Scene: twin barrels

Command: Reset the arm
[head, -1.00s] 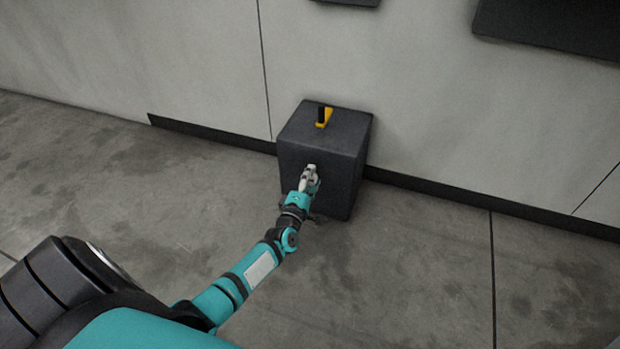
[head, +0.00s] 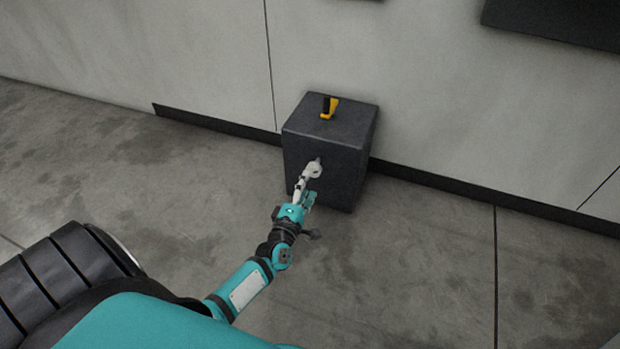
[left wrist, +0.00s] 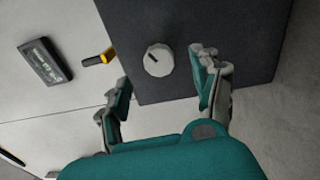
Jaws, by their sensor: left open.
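My left gripper (head: 309,186) is in front of the dark box in the head view, with its fingers toward the box's front face. In the left wrist view the two fingers (left wrist: 163,80) stand wide apart with nothing between them. A round pale knob (left wrist: 158,60) with a short black mark shows on the dark face beyond the fingertips, apart from them. My right gripper is in neither view.
The dark box (head: 342,130) stands on the floor against the pale wall. A yellow and black handle (head: 328,108) sits on its top. A dark panel (head: 560,22) is on the wall at upper right. The concrete floor (head: 400,265) around is clear.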

